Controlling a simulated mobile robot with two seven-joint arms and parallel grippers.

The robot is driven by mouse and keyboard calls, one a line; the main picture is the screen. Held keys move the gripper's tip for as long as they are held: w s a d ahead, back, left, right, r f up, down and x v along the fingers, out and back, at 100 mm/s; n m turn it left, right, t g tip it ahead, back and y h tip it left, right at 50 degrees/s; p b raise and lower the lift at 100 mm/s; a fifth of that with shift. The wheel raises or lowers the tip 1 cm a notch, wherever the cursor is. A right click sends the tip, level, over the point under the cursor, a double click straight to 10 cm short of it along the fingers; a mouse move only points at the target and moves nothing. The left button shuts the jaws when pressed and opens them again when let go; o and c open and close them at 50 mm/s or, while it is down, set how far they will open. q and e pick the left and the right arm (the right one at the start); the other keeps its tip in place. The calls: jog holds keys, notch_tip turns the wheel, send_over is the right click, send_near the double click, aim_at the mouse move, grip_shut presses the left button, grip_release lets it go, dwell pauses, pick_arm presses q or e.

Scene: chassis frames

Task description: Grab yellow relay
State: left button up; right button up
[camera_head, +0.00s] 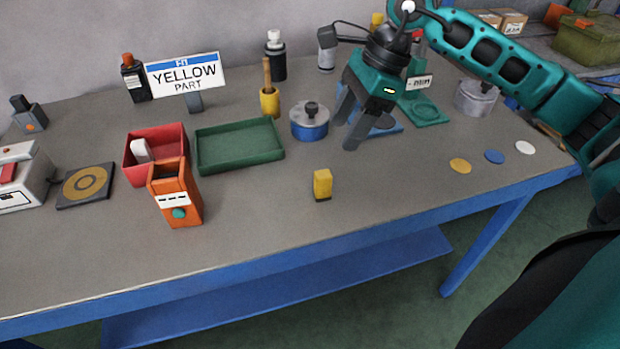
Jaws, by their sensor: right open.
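The yellow relay (322,184) is a small yellow block with a dark base. It stands upright on the grey workbench (270,225), near the middle of the front part. My right gripper (346,133) comes in from the upper right and is open and empty. It hangs above the bench, behind and slightly right of the relay, with its dark fingers pointing down. A sign (186,74) at the back reads "FIT YELLOW PART". My left gripper is out of view.
An orange device (176,200), a red bin (170,140) and a green tray (240,150) stand left of the relay. A blue and silver round part (309,122) is behind it. Yellow (460,166), blue (494,157) and white (525,147) discs lie right. Bench around the relay is clear.

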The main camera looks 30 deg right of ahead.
send_over(324, 173)
jog(key=d, duration=0.2)
jog(key=f, duration=0.5)
jog(key=shift+s+a+f, duration=0.15)
jog(key=shift+s+a, duration=0.05)
jog(key=shift+s, duration=0.05)
jog(key=x, duration=0.5)
jog(key=shift+f+p, duration=0.35)
jog(key=shift+f, duration=0.05)
jog(key=shift+s, duration=0.1)
grip_shut()
